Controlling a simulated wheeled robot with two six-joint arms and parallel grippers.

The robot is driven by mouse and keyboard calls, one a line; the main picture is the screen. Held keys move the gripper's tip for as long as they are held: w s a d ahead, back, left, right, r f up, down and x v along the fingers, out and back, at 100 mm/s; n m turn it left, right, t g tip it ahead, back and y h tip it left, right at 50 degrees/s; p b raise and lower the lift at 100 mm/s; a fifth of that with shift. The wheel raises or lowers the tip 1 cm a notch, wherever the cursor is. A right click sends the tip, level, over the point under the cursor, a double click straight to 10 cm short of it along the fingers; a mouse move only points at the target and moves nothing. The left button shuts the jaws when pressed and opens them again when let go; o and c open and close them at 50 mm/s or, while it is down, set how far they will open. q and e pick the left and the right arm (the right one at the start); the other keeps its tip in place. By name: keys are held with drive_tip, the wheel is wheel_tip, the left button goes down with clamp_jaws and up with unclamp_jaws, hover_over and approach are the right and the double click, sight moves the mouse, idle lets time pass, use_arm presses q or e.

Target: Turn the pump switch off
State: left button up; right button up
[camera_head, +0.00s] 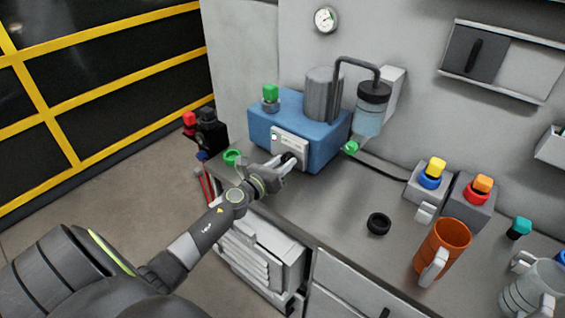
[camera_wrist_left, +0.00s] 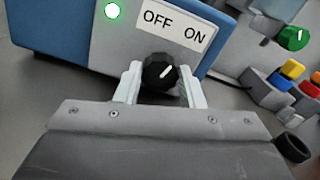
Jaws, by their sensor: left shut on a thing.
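The pump is a blue box (camera_head: 325,132) with a grey cylinder on top, standing on the grey bench. Its front panel has a white label (camera_wrist_left: 176,23) reading OFF on the left and ON on the right. Below the label is the black pump switch knob (camera_wrist_left: 160,73); its white mark points up and to the right, toward ON. A green light (camera_wrist_left: 112,11) glows left of the label. My left gripper (camera_head: 284,165) is at the panel; in the left wrist view its fingers (camera_wrist_left: 160,84) are shut on the knob, one on each side. My right gripper is not in view.
A glass jar (camera_head: 368,118) and a green knob (camera_head: 351,147) are right of the pump. A black ring (camera_head: 378,223), an orange mug (camera_head: 440,247) and grey blocks with coloured caps (camera_head: 431,178) stand further right. The bench front edge runs below my left arm.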

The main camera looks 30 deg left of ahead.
use_arm(q)
drive_tip(key=n+p, duration=0.1)
drive_tip(key=n, duration=0.5)
drive_tip(key=shift+n, duration=0.3)
drive_tip(key=n+p, duration=0.1)
drive_tip(key=n, duration=0.4)
drive_tip(key=shift+a+n, duration=0.1)
drive_tip(key=shift+n, duration=0.2)
drive_tip(key=shift+f, duration=0.1)
drive_tip(key=o, duration=1)
